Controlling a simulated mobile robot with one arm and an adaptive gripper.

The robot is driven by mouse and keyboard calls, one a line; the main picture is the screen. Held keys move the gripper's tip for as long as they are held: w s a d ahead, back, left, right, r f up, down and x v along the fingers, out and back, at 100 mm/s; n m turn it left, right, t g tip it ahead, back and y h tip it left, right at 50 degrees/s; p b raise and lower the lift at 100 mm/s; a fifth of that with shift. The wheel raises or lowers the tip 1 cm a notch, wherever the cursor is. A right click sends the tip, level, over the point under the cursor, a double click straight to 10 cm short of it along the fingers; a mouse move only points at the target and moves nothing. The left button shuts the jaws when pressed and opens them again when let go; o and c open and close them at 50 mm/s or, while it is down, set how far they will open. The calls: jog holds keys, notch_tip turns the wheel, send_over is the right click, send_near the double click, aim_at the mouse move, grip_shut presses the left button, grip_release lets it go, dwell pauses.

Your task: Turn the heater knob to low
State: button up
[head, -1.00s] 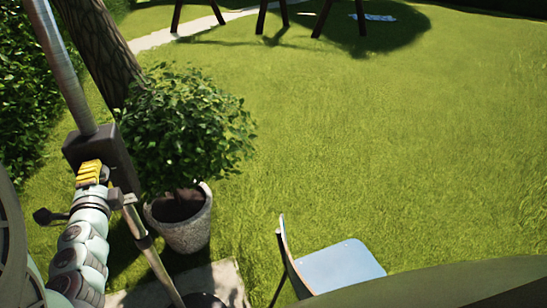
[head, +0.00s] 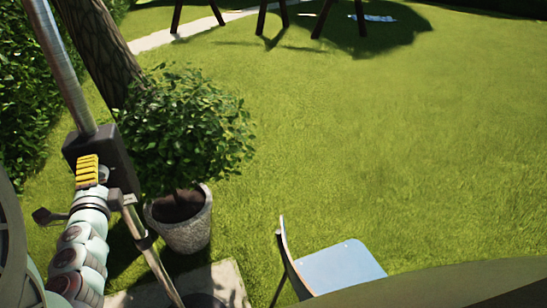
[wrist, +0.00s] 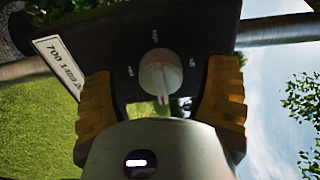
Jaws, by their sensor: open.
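The heater knob (wrist: 158,72) is a round white dial on the dark control box (wrist: 190,32) in the wrist view. Its raised grip runs nearly straight down in that picture. Small marks surround it, too small to read. My gripper (wrist: 162,88) is open, with one yellow finger on either side of the knob and a visible gap to each. In the head view, the control box (head: 112,158) sits on the heater's metal pole (head: 62,75). My yellow-fingered gripper (head: 87,170) is at its near side; the knob is hidden there.
A white label plate (wrist: 57,57) is on the box beside the left finger. A potted bush (head: 186,125) stands right of the heater in the head view. A chair (head: 340,265) is at the bottom, near the dark table edge (head: 450,285). Open lawn (head: 380,150) fills the middle.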

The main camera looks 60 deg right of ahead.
jog(key=v, duration=1.2)
dwell(0.5)
